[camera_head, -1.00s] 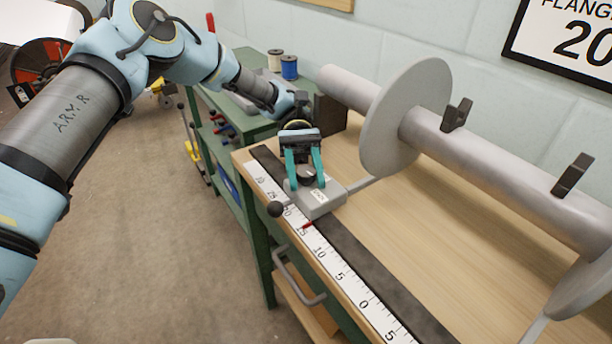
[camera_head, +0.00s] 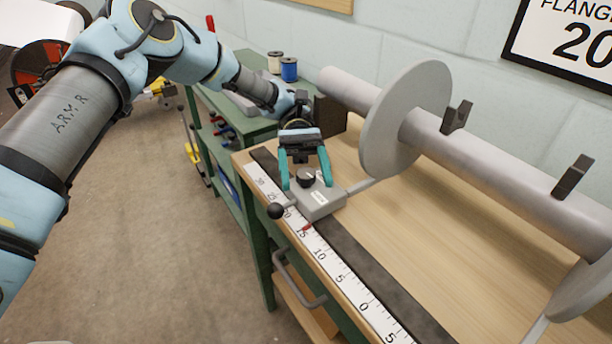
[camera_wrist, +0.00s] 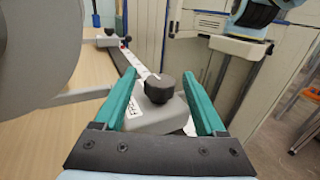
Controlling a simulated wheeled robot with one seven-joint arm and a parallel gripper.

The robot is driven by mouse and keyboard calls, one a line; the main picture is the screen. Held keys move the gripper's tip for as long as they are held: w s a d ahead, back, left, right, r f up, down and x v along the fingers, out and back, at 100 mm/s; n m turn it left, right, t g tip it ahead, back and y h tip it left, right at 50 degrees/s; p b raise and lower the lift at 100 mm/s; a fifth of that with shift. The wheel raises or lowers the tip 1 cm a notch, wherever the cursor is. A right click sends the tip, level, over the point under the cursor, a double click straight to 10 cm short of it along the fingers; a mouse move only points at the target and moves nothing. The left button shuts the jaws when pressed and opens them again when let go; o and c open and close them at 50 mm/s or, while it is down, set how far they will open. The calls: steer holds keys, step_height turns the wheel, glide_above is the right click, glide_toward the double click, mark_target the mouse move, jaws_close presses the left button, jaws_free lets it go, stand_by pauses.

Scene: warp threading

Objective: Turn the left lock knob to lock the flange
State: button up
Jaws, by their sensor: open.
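The left lock knob (camera_head: 306,177) is a small black knob on top of a grey block (camera_head: 318,203) that sits on the dark rail. The knob also shows in the wrist view (camera_wrist: 159,87), on the labelled grey block (camera_wrist: 150,118). My gripper (camera_head: 306,184) has teal fingers and is open, with one finger on either side of the knob. In the wrist view my gripper (camera_wrist: 160,92) shows a gap between each finger and the knob. The left flange (camera_head: 405,120) is a large grey disc on the roller, joined to the block by a thin arm.
A black ball-ended lever (camera_head: 275,210) sticks out from the block's near side. A scale (camera_head: 340,275) with a red pointer runs along the table's front edge. The roller (camera_head: 480,165) carries dark clips. The wooden table top (camera_head: 420,245) is otherwise clear.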

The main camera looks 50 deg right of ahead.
mark_target(305, 172)
step_height(305, 172, up, 10)
steer(key=shift+f+p, duration=0.25)
steer(key=shift+p, duration=0.3)
